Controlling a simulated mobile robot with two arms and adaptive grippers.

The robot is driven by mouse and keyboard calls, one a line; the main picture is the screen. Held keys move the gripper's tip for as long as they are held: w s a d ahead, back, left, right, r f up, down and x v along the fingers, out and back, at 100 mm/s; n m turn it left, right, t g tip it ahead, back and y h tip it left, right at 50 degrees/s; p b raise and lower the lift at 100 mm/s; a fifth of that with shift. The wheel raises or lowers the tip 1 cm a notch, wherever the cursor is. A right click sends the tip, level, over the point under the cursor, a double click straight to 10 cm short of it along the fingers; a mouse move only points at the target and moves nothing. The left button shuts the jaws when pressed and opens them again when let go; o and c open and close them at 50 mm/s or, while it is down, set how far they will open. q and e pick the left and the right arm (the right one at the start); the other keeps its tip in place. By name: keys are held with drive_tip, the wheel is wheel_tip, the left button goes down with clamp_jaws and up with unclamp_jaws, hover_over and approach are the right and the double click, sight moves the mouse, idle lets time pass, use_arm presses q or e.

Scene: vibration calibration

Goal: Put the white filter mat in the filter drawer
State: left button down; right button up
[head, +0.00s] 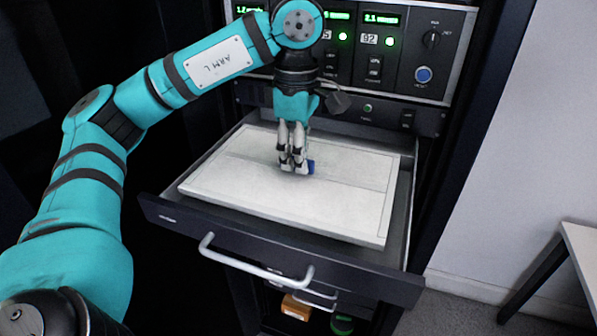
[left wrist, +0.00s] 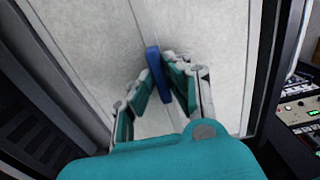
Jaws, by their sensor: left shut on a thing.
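The white filter mat (head: 340,207) is a flat, pale rectangular panel with a blue tab (head: 311,167) at its middle. It lies within the outline of the open filter drawer (head: 285,254); I cannot tell whether it rests fully on the drawer floor. My left gripper (head: 293,168) points down over the mat's middle and is shut on the blue tab. In the left wrist view the tab (left wrist: 158,75) sits between the fingers (left wrist: 160,88), with the mat (left wrist: 205,40) below. My right gripper is not in view.
The drawer has a silver handle (head: 255,262) and sticks out from a dark rack. Above it is a control panel with green displays and a blue button (head: 424,75). An orange box (head: 296,307) sits below. A pale table (head: 582,250) stands at the right.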

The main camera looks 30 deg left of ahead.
use_arm(q)
wheel_tip(320, 180, down, 3)
drive_tip(key=shift+d+f+p, duration=0.1)
drive_tip(key=shift+p, duration=0.45)
drive_tip(key=shift+f, duration=0.3)
drive_tip(key=c, duration=1.8)
unclamp_jaws()
drive_tip(key=shift+f, duration=0.1)
drive_tip(key=o, duration=0.5)
drive_tip(key=shift+c, duration=0.2)
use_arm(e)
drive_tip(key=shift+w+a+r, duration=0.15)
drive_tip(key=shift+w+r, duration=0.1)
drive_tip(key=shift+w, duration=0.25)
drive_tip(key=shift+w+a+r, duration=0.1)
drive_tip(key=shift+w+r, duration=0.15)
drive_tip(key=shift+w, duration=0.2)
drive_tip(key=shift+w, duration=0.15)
